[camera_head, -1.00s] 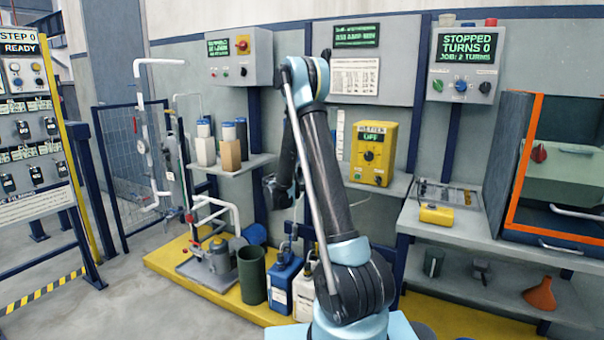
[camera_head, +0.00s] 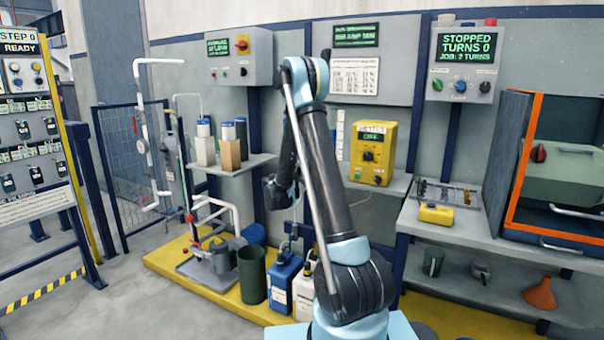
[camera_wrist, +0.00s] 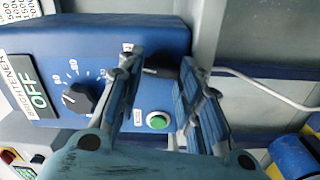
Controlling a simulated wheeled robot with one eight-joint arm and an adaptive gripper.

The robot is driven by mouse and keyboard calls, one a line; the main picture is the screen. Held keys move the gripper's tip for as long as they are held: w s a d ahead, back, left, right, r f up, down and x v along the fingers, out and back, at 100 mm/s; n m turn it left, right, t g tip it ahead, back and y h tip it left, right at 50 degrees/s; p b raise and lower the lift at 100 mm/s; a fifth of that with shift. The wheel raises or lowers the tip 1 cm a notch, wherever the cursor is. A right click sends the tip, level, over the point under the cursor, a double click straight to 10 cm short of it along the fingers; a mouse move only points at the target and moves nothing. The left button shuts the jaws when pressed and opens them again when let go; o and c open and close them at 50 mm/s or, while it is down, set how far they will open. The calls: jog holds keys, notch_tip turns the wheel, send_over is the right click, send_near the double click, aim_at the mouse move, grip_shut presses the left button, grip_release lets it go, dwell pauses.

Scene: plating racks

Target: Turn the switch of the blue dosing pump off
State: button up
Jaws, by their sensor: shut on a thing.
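The blue dosing pump (camera_wrist: 90,30) fills the upper left of the wrist view, turned sideways. Its label reads BRIGHTENER and its display (camera_wrist: 40,97) reads OFF. A black dial (camera_wrist: 78,98) and a lit green button (camera_wrist: 158,121) are on its face. A dark switch lever (camera_wrist: 160,72) sticks out near its right edge. My gripper (camera_wrist: 160,66) has its two fingers on either side of this lever and is shut on it; the exact contact is hard to see. In the head view my gripper (camera_head: 277,192) is small and partly behind my arm, and the blue pump is hidden.
A pale cable (camera_wrist: 270,92) runs right from beside the pump. In the head view a yellow pump (camera_head: 373,152) stands on the shelf right of my arm. A blue canister (camera_head: 284,280) and a dark green bin (camera_head: 251,275) stand on the yellow platform below.

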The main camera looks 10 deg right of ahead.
jog(key=shift+s+f+n, duration=0.1)
jog(key=shift+f+n, duration=0.05)
jog(key=shift+n, duration=2.1)
jog(key=shift+f+n, duration=0.15)
jog(key=shift+n, duration=2.1)
jog(key=o, duration=1.1)
jog(key=shift+f, duration=0.1)
jog(key=shift+c, duration=0.2)
